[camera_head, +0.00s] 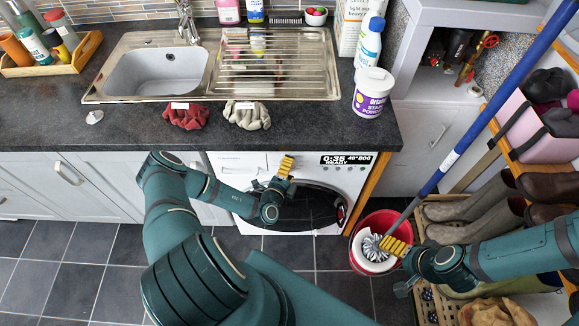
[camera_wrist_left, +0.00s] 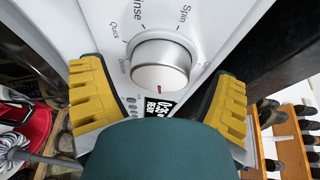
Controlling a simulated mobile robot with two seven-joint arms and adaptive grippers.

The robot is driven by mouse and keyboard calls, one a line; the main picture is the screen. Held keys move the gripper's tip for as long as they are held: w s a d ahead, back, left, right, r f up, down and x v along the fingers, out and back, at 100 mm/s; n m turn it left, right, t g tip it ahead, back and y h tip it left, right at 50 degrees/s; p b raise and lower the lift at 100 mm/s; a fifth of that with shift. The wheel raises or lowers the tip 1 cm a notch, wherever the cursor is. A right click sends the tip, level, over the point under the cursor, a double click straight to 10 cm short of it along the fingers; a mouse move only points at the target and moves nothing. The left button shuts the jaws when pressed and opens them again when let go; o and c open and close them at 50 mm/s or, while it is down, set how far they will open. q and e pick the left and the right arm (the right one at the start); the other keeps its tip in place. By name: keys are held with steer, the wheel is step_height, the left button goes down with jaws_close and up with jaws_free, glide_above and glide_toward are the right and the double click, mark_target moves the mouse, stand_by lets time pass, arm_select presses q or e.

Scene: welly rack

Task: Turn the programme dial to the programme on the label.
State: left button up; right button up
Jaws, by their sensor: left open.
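The white washing machine (camera_head: 225,160) is under the worktop. Its display (camera_head: 347,160) reads 0:35, READY, 40° and 800. In the left wrist view the silver-rimmed programme dial (camera_wrist_left: 160,66) shows a red mark at its lower edge. Printed words around it include Rinse, Spin and Quick; others are too small or hidden. My left gripper (camera_head: 286,167) is open at the machine's front and hides the dial in the head view. In the wrist view its yellow fingers (camera_wrist_left: 160,90) stand on either side of the dial, apart from it. My right gripper (camera_head: 396,247) is by the red bucket; its opening is unclear.
The worktop (camera_head: 310,140) overhangs the machine, with red gloves (camera_head: 186,116), grey gloves (camera_head: 247,115) and a white tub (camera_head: 373,93) on it. A red bucket (camera_head: 360,262) with a blue-handled mop (camera_head: 460,150) stands on the floor. Boots (camera_head: 480,210) fill the right side.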

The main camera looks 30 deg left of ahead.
arm_select(q)
steer(key=s+d, duration=0.1)
steer(key=s, duration=1)
steer(key=shift+s+d+r, duration=0.2)
steer(key=shift+d+r, duration=0.15)
